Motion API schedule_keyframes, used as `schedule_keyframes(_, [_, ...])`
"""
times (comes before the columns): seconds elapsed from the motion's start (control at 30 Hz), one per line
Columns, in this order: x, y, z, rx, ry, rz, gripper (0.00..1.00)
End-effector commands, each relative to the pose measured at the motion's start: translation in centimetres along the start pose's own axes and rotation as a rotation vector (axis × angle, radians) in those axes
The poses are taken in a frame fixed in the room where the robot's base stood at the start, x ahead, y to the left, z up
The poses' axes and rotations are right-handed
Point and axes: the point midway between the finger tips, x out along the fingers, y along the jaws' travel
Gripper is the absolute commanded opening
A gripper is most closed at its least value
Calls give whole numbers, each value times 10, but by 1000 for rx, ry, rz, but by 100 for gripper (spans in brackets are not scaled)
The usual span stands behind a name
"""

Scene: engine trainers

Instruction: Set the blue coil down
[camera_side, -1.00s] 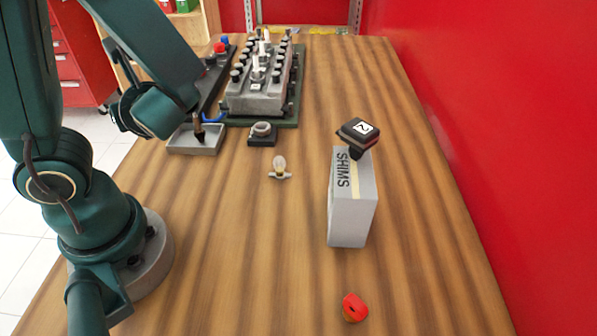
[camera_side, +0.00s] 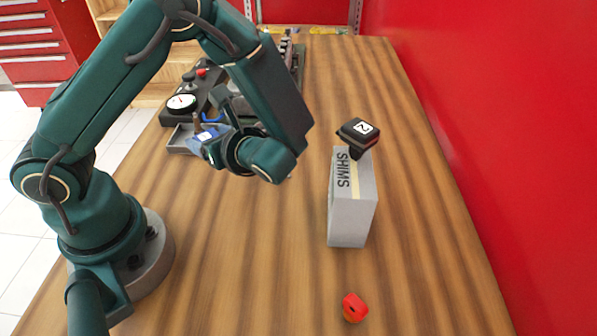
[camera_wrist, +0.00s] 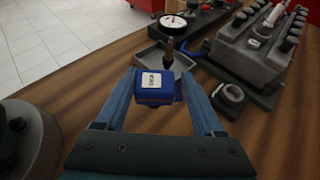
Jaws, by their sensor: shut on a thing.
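The blue coil (camera_wrist: 155,84), with a white label on top, sits between the two blue fingers of my gripper (camera_wrist: 158,90) in the wrist view. My gripper is shut on it. In the side view the coil (camera_side: 207,136) shows at the left of my wrist, above the table beside the grey tray (camera_side: 172,145). The wrist view shows the tray (camera_wrist: 146,57) just beyond the coil, with a dark pointed tool (camera_wrist: 168,52) near it. Whether the coil's underside touches anything is hidden.
A grey SHIMS box (camera_side: 350,212) stands at the right, with a black coil marked 2 (camera_side: 358,134) on it. A red part (camera_side: 354,307) lies in front. A black ring part (camera_wrist: 230,97) and engine head (camera_wrist: 250,52) are to the right in the wrist view.

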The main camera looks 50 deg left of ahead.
Motion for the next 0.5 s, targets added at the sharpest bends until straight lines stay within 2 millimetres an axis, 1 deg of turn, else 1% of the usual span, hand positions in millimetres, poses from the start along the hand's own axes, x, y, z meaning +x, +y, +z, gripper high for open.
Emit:
schedule_keyframes(0.2, [10,0,-23,5,-3,1,4])
schedule_keyframes(0.3, [13,-1,-32,4,-1,0,4])
schedule_keyframes(0.5, [15,-1,-35,-1,0,-2,4])
